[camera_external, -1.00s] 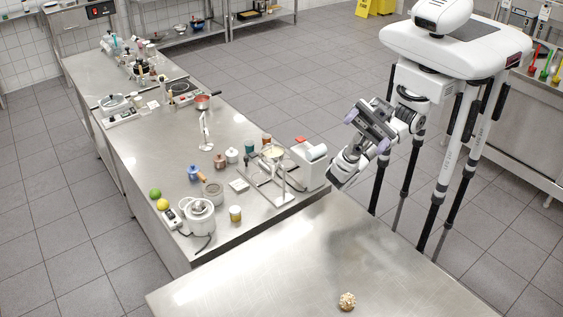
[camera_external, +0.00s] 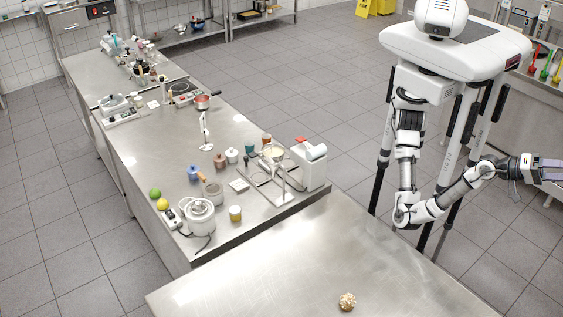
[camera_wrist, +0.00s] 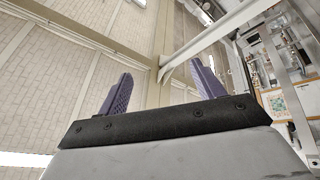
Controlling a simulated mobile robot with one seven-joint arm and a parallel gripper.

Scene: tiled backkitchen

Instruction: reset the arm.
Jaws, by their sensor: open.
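My gripper (camera_external: 548,172) is at the right edge of the external view, at the end of my outstretched arm, partly cut off by the frame. In the wrist view its two purple fingers (camera_wrist: 162,90) stand wide apart with nothing between them. My gripper is open and empty. It is well away from both steel tables. The wrist camera faces up toward the ceiling and wall.
A steel table (camera_external: 250,285) in front holds only a small crumbly ball (camera_external: 347,301). A longer steel counter (camera_external: 150,150) carries jars, a scale, a green lime (camera_external: 155,193) and a white pot (camera_external: 199,216). A counter (camera_external: 545,135) stands behind at right.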

